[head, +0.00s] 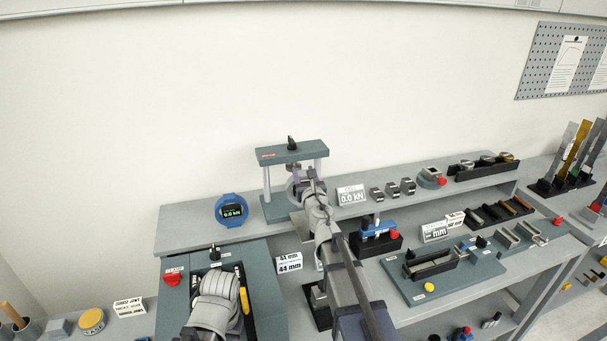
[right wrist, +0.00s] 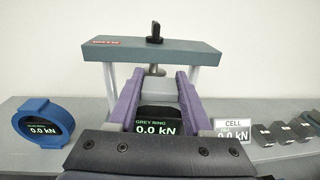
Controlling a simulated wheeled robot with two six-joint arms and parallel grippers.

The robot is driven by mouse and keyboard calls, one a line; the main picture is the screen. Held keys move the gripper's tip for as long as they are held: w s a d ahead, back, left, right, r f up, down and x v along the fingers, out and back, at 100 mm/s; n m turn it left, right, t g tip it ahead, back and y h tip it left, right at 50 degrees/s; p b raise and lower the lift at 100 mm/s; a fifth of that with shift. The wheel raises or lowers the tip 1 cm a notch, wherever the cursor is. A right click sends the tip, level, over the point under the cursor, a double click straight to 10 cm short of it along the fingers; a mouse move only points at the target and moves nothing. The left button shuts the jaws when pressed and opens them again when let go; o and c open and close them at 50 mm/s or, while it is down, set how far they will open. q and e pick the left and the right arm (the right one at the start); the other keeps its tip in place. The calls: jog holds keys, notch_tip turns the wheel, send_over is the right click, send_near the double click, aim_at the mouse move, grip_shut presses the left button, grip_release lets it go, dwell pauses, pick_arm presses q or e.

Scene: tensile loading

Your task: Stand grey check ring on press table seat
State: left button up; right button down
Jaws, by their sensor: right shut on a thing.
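The grey check ring (right wrist: 157,124) is between the fingers of my right gripper (right wrist: 156,98) in the right wrist view, its dark display upright and reading 0.0 kN. My right gripper (head: 306,184) is shut on it at the front of the small press (head: 292,152) in the head view. In that view the arm and gripper hide most of the ring. The press has a teal crossbeam, light posts and a teal base (head: 274,209). The seat is hidden, so I cannot tell whether the ring touches it.
A blue ring gauge (head: 232,209) stands on the shelf left of the press. A white cell readout (head: 351,195) and several small dark blocks (head: 393,188) stand to its right. A teal fixture (head: 440,270) lies on the bench in front. The shelf between blue gauge and press is clear.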

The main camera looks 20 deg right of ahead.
jog(key=shift+d+f+y, duration=0.15)
jog(key=shift+y, duration=0.15)
pick_arm(q)
jog(key=shift+f, duration=0.2)
pick_arm(e)
jog(key=shift+s+n+y, duration=0.15)
jog(key=shift+n+y, duration=0.25)
jog(key=shift+n, duration=0.1)
pick_arm(q)
jog(key=shift+f, duration=0.1)
pick_arm(e)
jog(key=shift+f, duration=0.1)
pick_arm(q)
jog(key=shift+f+b, duration=1.8)
jog(key=shift+b, duration=0.2)
pick_arm(e)
jog(key=shift+f, duration=1.85)
pick_arm(q)
jog(key=shift+f+b, duration=0.8)
pick_arm(e)
jog(key=shift+f, duration=0.75)
jog(key=shift+c, duration=1.2)
grip_release()
jog(key=shift+s, duration=0.15)
